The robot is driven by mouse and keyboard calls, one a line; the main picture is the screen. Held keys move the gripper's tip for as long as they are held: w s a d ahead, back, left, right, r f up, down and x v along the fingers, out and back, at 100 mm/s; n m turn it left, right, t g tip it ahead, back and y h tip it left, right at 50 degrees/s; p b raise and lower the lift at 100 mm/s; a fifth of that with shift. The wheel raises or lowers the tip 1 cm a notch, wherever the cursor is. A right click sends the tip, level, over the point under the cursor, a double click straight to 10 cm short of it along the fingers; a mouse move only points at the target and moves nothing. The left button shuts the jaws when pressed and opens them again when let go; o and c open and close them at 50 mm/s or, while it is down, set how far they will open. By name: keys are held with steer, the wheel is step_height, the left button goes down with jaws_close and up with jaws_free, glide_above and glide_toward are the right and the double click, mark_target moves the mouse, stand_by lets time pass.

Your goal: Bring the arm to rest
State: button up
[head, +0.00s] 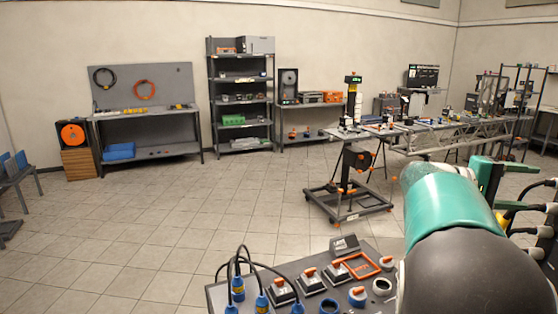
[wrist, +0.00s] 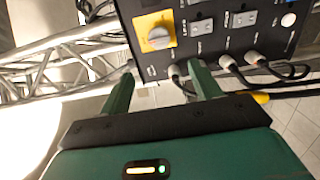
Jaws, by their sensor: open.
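My gripper (wrist: 160,70) shows in the wrist view with its two green fingers spread apart and nothing between them. Its fingertips are near the lower edge of a black control panel (wrist: 222,60). The panel carries a yellow plate with a grey rotary knob (wrist: 158,38), just beyond the fingertips. I cannot tell whether either finger touches the panel or its plugs. In the head view my teal and dark arm reaches in from the lower right and covers much of that corner.
A metal truss (wrist: 60,60) lies left. In the head view, a bench (head: 290,270) with connectors and switches stands close in front, and a wheeled stand (head: 347,205) beyond.

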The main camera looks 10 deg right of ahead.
steer(key=s+a+f+n+t+y, duration=0.1)
steer(key=a+f+t+y, duration=0.3)
steer(key=a, duration=1.1)
steer(key=s+a+f+n+t+y, duration=0.2)
steer(key=a+f+t+y, duration=0.3)
steer(key=a+f, duration=0.4)
steer(key=s+a+f+n+t+y, duration=0.2)
steer(key=s+a+f+t+y, duration=0.2)
steer(key=a, duration=1.7)
step_height(320, 180, down, 3)
steer(key=y, duration=0.3)
steer(key=shift+a, duration=0.25)
steer(key=shift+s, duration=0.1)
steer(key=shift+c, duration=0.4)
steer(key=c, duration=0.5)
steer(key=shift+d, duration=0.2)
